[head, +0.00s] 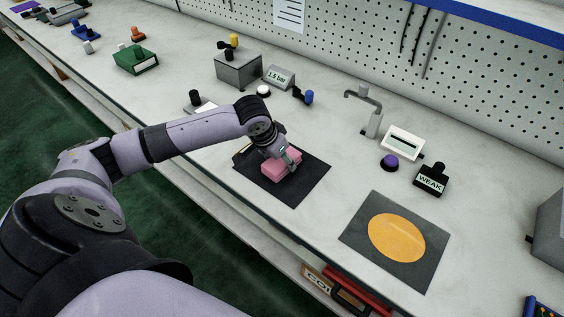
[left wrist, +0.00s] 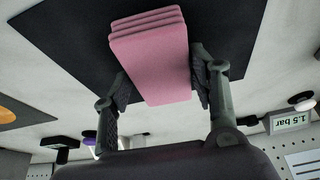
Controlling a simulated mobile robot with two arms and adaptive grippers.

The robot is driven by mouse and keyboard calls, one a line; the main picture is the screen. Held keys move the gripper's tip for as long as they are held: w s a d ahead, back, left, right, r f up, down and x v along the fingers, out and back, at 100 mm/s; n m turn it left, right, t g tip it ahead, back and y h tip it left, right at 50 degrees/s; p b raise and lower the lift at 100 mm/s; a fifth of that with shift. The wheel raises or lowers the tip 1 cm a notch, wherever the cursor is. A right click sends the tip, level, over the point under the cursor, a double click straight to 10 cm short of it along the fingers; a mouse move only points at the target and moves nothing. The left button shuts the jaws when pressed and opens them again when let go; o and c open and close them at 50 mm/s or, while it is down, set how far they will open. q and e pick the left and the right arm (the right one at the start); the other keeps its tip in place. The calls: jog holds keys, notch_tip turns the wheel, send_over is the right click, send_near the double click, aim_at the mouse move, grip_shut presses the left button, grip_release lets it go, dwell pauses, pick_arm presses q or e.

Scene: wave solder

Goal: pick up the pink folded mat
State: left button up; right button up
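The pink folded mat (head: 281,165) is a small stack of layers over a dark square mat (head: 301,190) on the bench. In the left wrist view the pink folded mat (left wrist: 155,60) fills the upper middle, its layered edge at the top. My left gripper (head: 287,159) is down at it, and in the left wrist view the fingers (left wrist: 160,85) stand on either side of it, close to its edges. Whether both pads press on it, and whether it rests on the dark mat, I cannot tell. My right gripper is not in view.
A dark mat with an orange disc (head: 397,237) lies to the right. Behind are a 1.5 bar display (head: 279,77), a purple button (head: 389,162), a WEAK block (head: 431,179) and a grey box (head: 238,68). A pegboard (head: 350,40) closes the back.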

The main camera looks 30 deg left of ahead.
aim_at(281, 160)
pick_arm(q)
jog(key=c, duration=0.6)
jog(key=shift+r+b, duration=0.15)
jog(key=shift+b, duration=0.5)
notch_tip(281, 160, up, 20)
jog(key=shift+r+p, duration=0.15)
jog(key=shift+p, duration=0.5)
